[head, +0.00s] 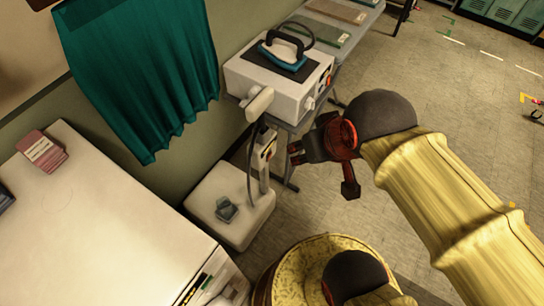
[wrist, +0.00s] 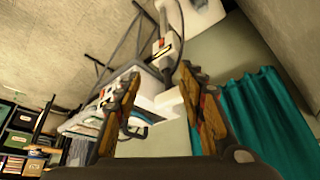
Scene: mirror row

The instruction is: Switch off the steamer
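The panel also shows in the wrist view (wrist: 163,47), near the white base (wrist: 195,12). My gripper (head: 293,152) is just right of the panel in the head view, apparently apart from it. In the wrist view its two fingers (wrist: 160,98) are spread with nothing held between them. The switch's setting is too small to tell.
A white ironing station (head: 275,85) carries a teal iron (head: 283,52) on a grey table behind the post. A teal curtain (head: 140,70) hangs on the left wall. A white cabinet (head: 95,225) fills the lower left. Open floor (head: 450,90) lies to the right.

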